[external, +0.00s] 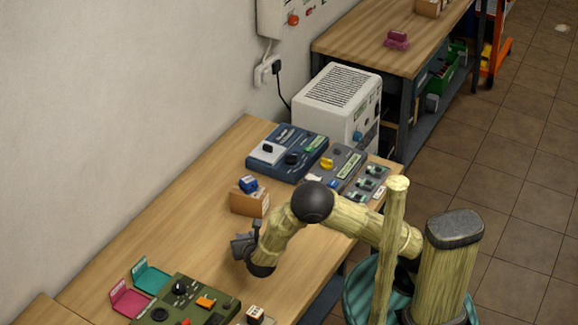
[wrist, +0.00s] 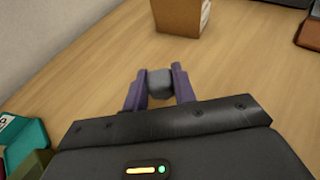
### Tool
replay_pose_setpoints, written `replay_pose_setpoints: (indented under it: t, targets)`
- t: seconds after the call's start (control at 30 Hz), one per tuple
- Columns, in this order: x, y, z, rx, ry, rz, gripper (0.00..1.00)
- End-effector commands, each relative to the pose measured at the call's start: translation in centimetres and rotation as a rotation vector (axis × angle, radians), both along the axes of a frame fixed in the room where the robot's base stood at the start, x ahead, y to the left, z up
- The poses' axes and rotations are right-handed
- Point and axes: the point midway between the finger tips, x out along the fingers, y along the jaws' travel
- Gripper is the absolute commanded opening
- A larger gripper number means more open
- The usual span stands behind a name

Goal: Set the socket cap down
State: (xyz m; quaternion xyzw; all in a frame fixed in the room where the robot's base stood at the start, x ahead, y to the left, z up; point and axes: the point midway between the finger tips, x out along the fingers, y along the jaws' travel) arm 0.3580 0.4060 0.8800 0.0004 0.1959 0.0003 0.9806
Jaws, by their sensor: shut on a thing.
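My gripper (wrist: 159,88) is shut on a small grey piece, which I take to be the socket cap (wrist: 159,84), in the wrist view. In the external view my gripper (external: 240,246) is over the wooden bench (external: 205,190), left of my arm's bend. The cap cannot be made out there. I cannot tell whether the cap touches the bench.
A cardboard box (external: 249,202) with a blue piece on it stands beyond my gripper. A green panel (external: 185,305) and teal (external: 152,275) and pink (external: 130,300) trays lie at the near left. Blue (external: 287,153) and grey control panels stand at the far end. Bare bench lies left of the box.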

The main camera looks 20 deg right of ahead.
Motion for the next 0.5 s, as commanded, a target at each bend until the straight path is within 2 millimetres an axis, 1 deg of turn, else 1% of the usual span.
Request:
replay_pose_setpoints:
  t: [0.17,0.27,0.4,0.5]
  targets:
    - [0.0,0.0,-0.1,-0.001,0.0,0.0,0.05]
    - [0.0,0.0,-1.1,-0.004,0.0,0.001,0.05]
    - [0.0,0.0,-3.1,-0.003,0.0,0.0,0.05]
    - [0.0,0.0,-3.8,-0.002,0.0,0.0,0.05]
